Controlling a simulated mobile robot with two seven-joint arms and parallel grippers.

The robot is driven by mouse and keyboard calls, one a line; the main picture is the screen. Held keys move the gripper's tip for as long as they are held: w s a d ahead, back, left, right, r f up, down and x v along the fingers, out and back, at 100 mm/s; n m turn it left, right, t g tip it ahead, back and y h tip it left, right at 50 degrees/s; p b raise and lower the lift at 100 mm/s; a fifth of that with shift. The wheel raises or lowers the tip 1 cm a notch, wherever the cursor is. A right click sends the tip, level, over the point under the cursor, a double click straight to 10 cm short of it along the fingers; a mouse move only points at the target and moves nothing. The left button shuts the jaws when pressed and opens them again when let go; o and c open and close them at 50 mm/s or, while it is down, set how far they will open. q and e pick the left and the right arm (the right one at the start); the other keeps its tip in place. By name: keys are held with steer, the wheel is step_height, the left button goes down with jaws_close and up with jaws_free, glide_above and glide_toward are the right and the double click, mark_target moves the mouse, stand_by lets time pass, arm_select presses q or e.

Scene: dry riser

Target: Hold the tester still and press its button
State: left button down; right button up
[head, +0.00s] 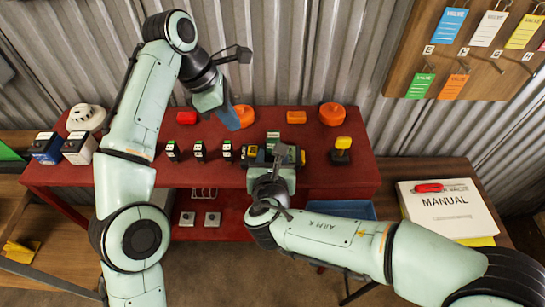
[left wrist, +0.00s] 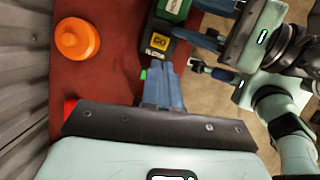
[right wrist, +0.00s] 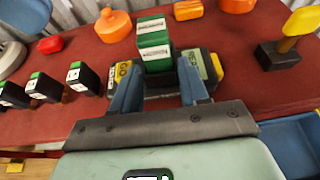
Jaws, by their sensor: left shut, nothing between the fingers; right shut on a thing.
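My left gripper (head: 230,116) is shut and empty above the bench, left of and behind the tester. Its closed fingers (left wrist: 165,85) are apart from the tester.
The red bench (head: 325,180) carries several small dark green-topped blocks (head: 200,151) left of the tester. Orange round things (head: 332,114) and a red one (head: 187,118) lie behind. A yellow-topped post (head: 343,145) stands at right. The corrugated wall (head: 300,60) closes the back.

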mark_target(250, 152)
stand_by(0.5)
arm_select(q)
steer(key=shift+s+d+r+m+t+h, duration=0.1)
steer(key=shift+d+r+m+t+h, duration=0.25)
steer(key=shift+d+m+t+h, duration=0.35)
steer(key=shift+w+d+r+m+t+h, duration=0.1)
steer(key=shift+d+r+m+t+h, duration=0.3)
steer(key=shift+t, duration=0.5)
steer(key=shift+s+d+r+m+t+h, duration=0.1)
steer(key=shift+d+r+m+t+h, duration=0.15)
steer(key=shift+d+m+t+h, duration=0.45)
steer(key=shift+a, duration=0.15)
steer(key=shift+f, duration=4.4)
steer(key=shift+f, duration=0.1)
steer(key=shift+f, duration=0.35)
